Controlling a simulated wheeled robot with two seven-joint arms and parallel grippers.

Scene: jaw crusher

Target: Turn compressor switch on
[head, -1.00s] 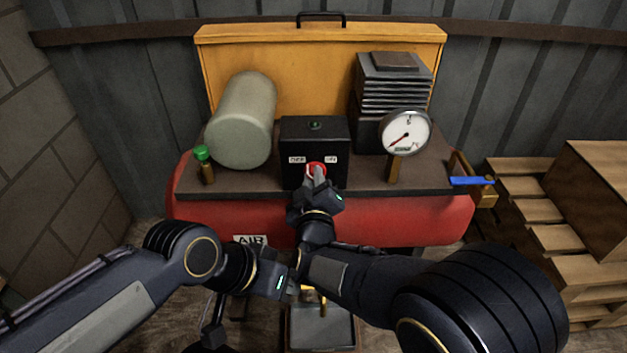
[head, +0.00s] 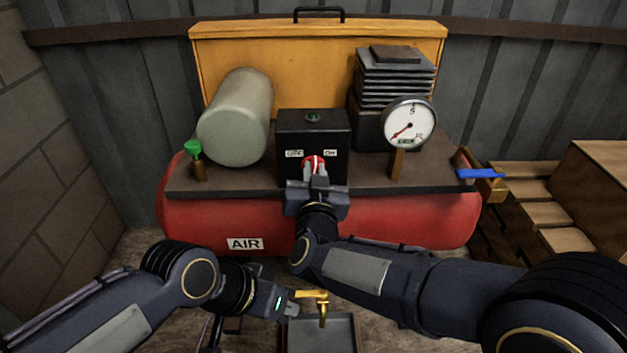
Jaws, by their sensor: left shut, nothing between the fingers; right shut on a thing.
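The compressor switch is a round red knob (head: 309,162) on the front of a black box (head: 290,135) on top of the compressor. An OFF label (head: 294,154) sits at the knob's upper left and an ON label (head: 330,154) at its upper right. My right gripper (head: 316,172) is shut on the knob, its fingers pointing up and away at the box front. The fingers cover much of the knob, so I cannot tell its setting surely. My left gripper (head: 289,304) is shut and empty, low in front of the tank.
The red tank (head: 420,220) stands behind both arms. A brass tap (head: 322,300) over a grey tray (head: 335,335) is just right of my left gripper. A gauge (head: 409,123) and blue-handled valve (head: 480,173) are on the right; wooden pallets (head: 560,240) stand beyond.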

